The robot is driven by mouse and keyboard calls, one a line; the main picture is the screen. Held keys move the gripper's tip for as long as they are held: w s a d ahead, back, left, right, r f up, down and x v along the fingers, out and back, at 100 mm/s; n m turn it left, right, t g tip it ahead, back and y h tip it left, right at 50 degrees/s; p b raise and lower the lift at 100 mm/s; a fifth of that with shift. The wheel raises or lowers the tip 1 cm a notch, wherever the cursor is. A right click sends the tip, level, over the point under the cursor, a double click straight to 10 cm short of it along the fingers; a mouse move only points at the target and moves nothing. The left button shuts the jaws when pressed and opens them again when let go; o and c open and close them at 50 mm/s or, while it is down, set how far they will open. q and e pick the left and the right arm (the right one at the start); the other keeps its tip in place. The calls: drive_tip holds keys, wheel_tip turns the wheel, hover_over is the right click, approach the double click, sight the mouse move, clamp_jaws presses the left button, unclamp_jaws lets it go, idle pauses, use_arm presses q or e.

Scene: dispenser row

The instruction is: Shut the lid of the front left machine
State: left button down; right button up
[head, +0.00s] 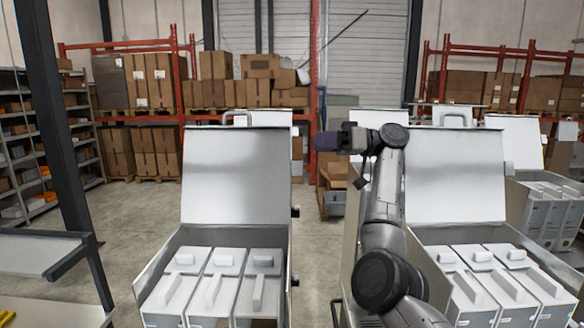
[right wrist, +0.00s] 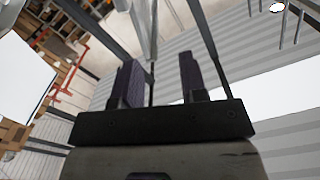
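The front left machine (head: 160,262) stands left of centre in the head view, its white lid (head: 236,178) raised upright at the back. Its open top shows several white canisters in a row. My right gripper (head: 326,141) is to the right of this lid, near its top edge in the picture, and appears apart from it. In the right wrist view the two dark fingers (right wrist: 163,78) are spread with nothing between them. My left gripper is out of view.
A second machine (head: 515,235) with its lid (head: 455,178) raised stands on the right, partly behind my right arm. More machines stand behind. A floor gap (head: 314,270) separates the front machines. Shelves (head: 35,150) and a dark post (head: 60,130) are on the left.

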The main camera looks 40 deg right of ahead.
drive_tip(key=p, duration=0.2)
approach(291, 169)
drive_tip(key=x, duration=0.3)
drive_tip(key=p+x, duration=0.1)
drive_tip(key=x, duration=0.2)
drive_tip(key=p+x, duration=0.1)
drive_tip(key=x, duration=0.2)
drive_tip(key=shift+w+d+p, duration=0.2)
drive_tip(key=shift+d+p, duration=0.05)
drive_tip(key=shift+p, duration=0.05)
drive_tip(key=shift+w+a, duration=0.3)
drive_tip(key=shift+w+a+f, duration=0.1)
drive_tip(key=shift+c, duration=0.3)
drive_tip(key=c, duration=0.6)
clamp_jaws()
